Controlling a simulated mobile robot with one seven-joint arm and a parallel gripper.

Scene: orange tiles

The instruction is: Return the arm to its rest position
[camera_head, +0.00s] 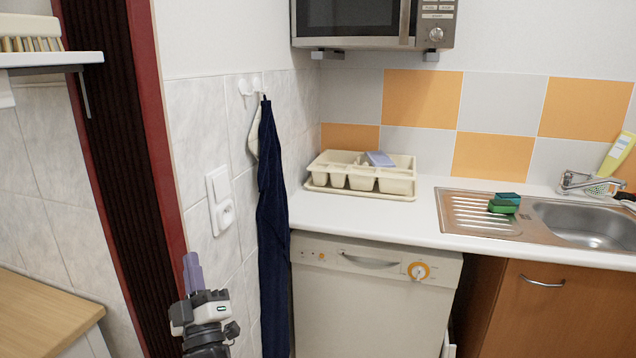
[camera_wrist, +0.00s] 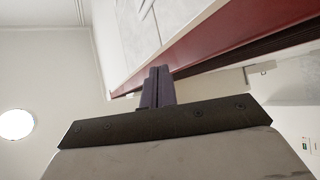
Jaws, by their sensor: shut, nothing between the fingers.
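My gripper (camera_head: 192,270) is at the lower left of the head view, pointing up, in front of the red door frame and the tiled wall. Its two purple-grey fingers are together with nothing between them. In the wrist view the shut fingers (camera_wrist: 157,78) show in the middle, above the dark bracket. Most of my arm below the wrist is out of the head view.
A white counter (camera_head: 345,213) with a cream dish rack (camera_head: 361,186) and a sink (camera_head: 575,222) lies to the right. A dark blue cloth (camera_head: 271,230) hangs near my gripper's right. A wooden worktop (camera_head: 45,300) is at the left. A microwave (camera_head: 350,18) is above.

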